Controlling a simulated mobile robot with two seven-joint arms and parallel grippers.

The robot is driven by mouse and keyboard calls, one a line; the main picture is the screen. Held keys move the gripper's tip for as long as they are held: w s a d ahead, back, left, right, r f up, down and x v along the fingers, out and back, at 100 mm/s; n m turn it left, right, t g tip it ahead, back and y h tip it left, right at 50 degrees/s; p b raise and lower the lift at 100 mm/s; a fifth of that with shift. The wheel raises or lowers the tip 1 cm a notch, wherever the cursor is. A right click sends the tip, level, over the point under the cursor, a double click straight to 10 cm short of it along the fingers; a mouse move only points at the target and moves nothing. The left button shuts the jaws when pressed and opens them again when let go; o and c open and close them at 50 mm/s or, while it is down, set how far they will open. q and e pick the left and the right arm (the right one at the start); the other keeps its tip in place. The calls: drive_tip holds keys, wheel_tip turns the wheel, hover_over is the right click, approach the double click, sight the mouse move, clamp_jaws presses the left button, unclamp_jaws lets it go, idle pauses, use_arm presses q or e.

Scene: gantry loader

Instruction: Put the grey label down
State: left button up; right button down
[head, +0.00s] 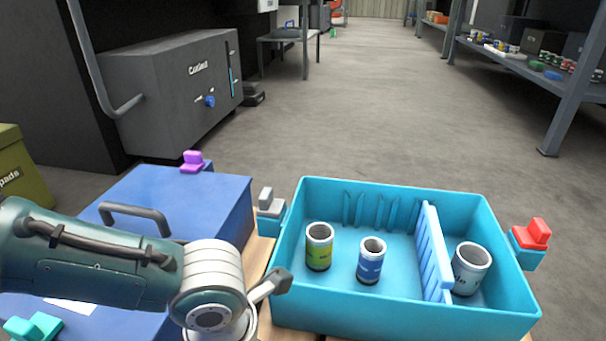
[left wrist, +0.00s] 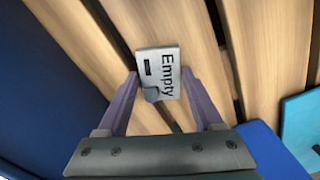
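The grey label (left wrist: 160,76) shows in the left wrist view as a small light-grey plate reading "Empty", with a darker grey tab at its lower edge. My left gripper (left wrist: 160,73) has one finger against each side of it and is shut on it. Wooden slats are behind the label; I cannot tell whether it touches them. In the head view my left gripper (head: 276,284) is partly hidden by its own wrist, beside the left wall of the turquoise crate, and the label cannot be made out. My right gripper is not in view.
The turquoise crate (head: 400,327) holds a green-yellow can (head: 319,248), a blue can (head: 371,262) and, past a light-blue divider (head: 431,252), a pale can (head: 470,270). Grey (head: 269,202) and red (head: 538,233) clips flank it. A blue case (head: 215,200) stands left.

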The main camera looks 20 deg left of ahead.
use_arm(q)
drive_tip(key=o, duration=0.3)
wheel_tip(320, 180, up, 12)
drive_tip(key=p, duration=1)
drive_tip(key=shift+r, duration=0.2)
